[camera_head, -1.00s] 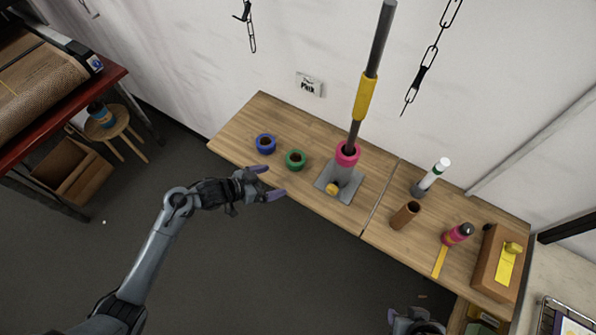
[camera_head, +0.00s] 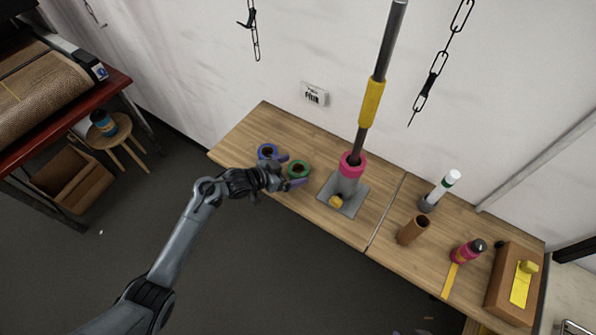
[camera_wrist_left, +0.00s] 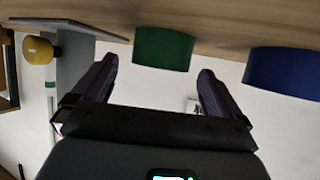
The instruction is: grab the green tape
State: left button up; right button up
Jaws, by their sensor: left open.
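The green tape (camera_head: 299,169) is a short ring on the wooden table, between the blue tape (camera_head: 268,152) and the grey stand. My left gripper (camera_head: 290,171) is open, with its fingers pointing at the green tape. In the left wrist view, the green tape (camera_wrist_left: 164,49) lies ahead of and between the two purple fingertips of my left gripper (camera_wrist_left: 158,70). I cannot tell whether the fingers touch it. The blue tape (camera_wrist_left: 285,72) is to the right there. My right gripper is not in view.
The grey stand (camera_head: 351,203) with its tall pole is just right of the green tape. The table front (camera_head: 300,207) is clear.

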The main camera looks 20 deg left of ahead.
aim_at(298, 168)
pick_arm(q)
jog(key=shift+x, duration=1.75)
jog(key=shift+c, duration=0.2)
jog(key=c, duration=1)
